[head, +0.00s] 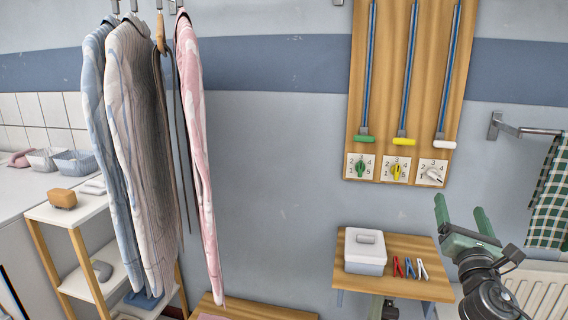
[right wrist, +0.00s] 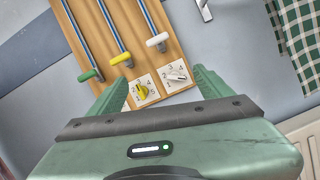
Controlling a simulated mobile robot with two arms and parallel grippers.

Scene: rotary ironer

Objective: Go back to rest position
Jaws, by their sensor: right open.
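My right gripper (head: 463,216) is green and open, with nothing between its fingers. In the head view it is raised at the lower right, in front of the wall and to the right of the small wooden shelf. In the right wrist view the open fingers (right wrist: 160,88) point toward the wooden board, with the lower dials showing between and beyond them. I cannot tell the exact distance to the board. My left gripper is not in view.
A wooden board (head: 383,75) carries several sliders and dials. The wooden shelf (head: 414,287) holds a white box (head: 365,252) and coloured clips (head: 409,267). Hanging garments (head: 135,130) are at left, a checked towel (head: 551,195) at right. Bare wall (head: 275,165) lies between garments and board.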

